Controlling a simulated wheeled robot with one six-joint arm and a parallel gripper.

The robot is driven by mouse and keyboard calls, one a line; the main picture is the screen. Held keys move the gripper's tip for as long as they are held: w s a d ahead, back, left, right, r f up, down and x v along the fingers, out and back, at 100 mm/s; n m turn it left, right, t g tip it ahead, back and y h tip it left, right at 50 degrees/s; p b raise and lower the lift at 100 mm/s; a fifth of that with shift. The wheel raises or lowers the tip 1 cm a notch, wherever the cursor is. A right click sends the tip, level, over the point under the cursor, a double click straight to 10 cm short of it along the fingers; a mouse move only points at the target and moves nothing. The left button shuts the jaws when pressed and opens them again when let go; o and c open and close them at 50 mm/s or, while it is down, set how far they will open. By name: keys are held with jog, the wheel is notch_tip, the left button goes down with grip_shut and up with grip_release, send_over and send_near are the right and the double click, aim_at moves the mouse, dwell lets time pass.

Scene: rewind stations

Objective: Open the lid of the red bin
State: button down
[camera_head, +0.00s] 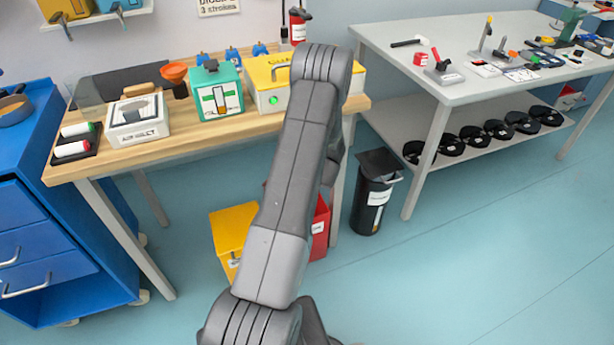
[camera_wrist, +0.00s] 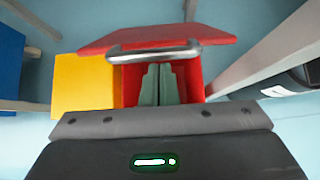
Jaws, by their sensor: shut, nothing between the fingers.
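The red bin (camera_head: 320,230) stands on the floor under the wooden bench, mostly hidden behind my arm in the head view. In the wrist view its red lid (camera_wrist: 195,35) shows at the top, with a grey bar handle (camera_wrist: 125,50) along its near edge. The red bin body (camera_wrist: 194,82) shows below the handle. The lid looks tilted relative to the body, but how far it is raised I cannot tell. My gripper (camera_wrist: 163,68) is shut and empty. Its fingertips are just below the handle in the picture; contact is unclear.
A yellow bin (camera_head: 235,230) stands left of the red one, also in the wrist view (camera_wrist: 82,85). A black bin (camera_head: 370,200) stands to the right. The wooden bench (camera_head: 150,155) is above, with its leg (camera_wrist: 265,50) close on the right. Open floor lies in front.

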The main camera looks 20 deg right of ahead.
jog(key=w+r+p, duration=0.3)
jog(key=w, duration=0.1)
jog(key=shift+w+r, duration=0.4)
jog(key=shift+a+f, duration=0.1)
